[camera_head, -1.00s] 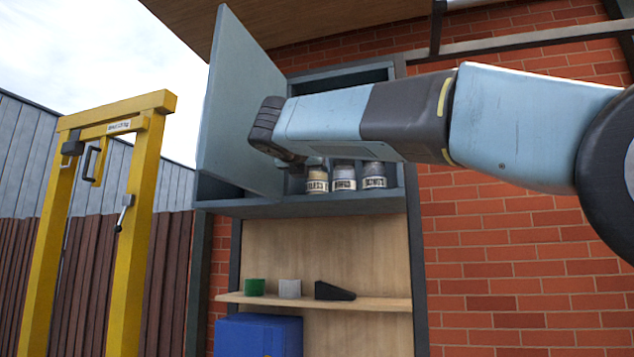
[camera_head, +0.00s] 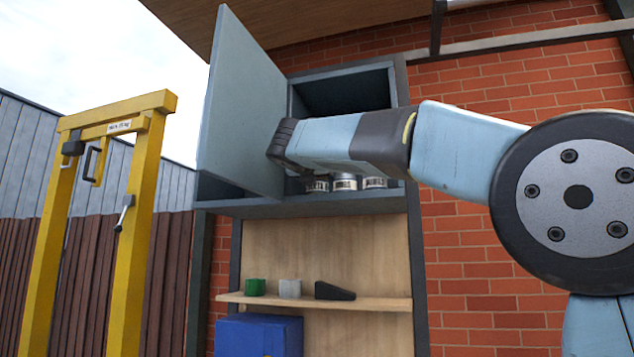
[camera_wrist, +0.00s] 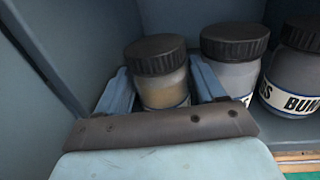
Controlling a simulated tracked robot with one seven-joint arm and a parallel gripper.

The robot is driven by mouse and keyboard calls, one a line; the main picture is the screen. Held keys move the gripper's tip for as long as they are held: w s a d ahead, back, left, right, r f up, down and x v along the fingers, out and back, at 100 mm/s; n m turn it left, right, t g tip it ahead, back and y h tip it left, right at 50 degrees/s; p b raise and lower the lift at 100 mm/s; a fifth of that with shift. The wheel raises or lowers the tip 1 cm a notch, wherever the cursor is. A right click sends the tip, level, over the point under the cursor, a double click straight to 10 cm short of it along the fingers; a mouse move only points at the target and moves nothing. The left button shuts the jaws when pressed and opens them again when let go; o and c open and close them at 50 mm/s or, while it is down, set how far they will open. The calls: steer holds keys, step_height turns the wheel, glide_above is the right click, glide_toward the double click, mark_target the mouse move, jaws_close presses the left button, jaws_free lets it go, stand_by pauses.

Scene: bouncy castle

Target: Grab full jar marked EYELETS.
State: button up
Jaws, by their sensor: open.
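Three jars with black lids stand in a row in the open wall cabinet. In the wrist view my gripper (camera_wrist: 159,77) is open, its two blue fingers on either side of the left jar (camera_wrist: 163,88). That jar holds something tan; its label is hidden behind the gripper, and contact cannot be told. The middle jar (camera_wrist: 238,75) looks grey, its label mostly hidden. The right jar (camera_wrist: 296,72) has a label starting "BUN". No EYELETS label is readable. In the head view the left jar (camera_head: 318,184) shows below my wrist, which hides the fingers.
The cabinet door (camera_head: 240,100) stands open left of my wrist. The cabinet wall is close on the left in the wrist view. The right finger sits in the narrow gap before the middle jar. A lower shelf (camera_head: 375,304) holds a green block, a grey block and a black wedge.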

steer(key=shift+c, duration=0.3)
steer(key=c, duration=0.8)
steer(key=shift+r, duration=0.1)
